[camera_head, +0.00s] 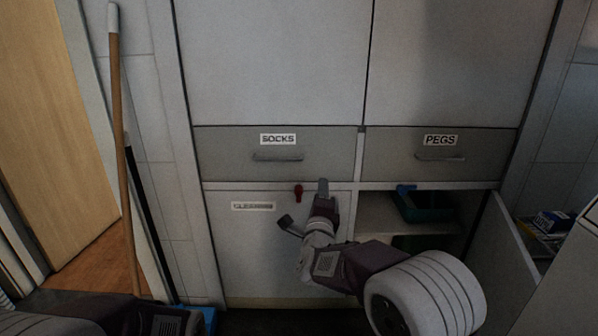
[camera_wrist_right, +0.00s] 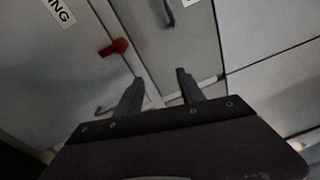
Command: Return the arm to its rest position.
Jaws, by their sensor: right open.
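My right arm reaches in from the lower right of the head view. Its gripper (camera_head: 318,192) is in front of the cupboard, near the divider between the two lower compartments. In the right wrist view the two dark fingers stand apart with nothing between them, so the gripper (camera_wrist_right: 158,76) is open and empty. A red latch (camera_head: 298,191) on the cupboard lies just left of the gripper; it also shows in the right wrist view (camera_wrist_right: 115,47). Part of my left arm shows at the lower left, but its fingers are not seen.
Drawers labelled SOCKS (camera_head: 278,168) and PEGS (camera_head: 440,170) are shut. The lower left door (camera_head: 255,255) is shut. The lower right door (camera_head: 515,250) stands open, showing a green basket (camera_head: 428,212) on a shelf. A broom handle (camera_head: 122,140) leans at left.

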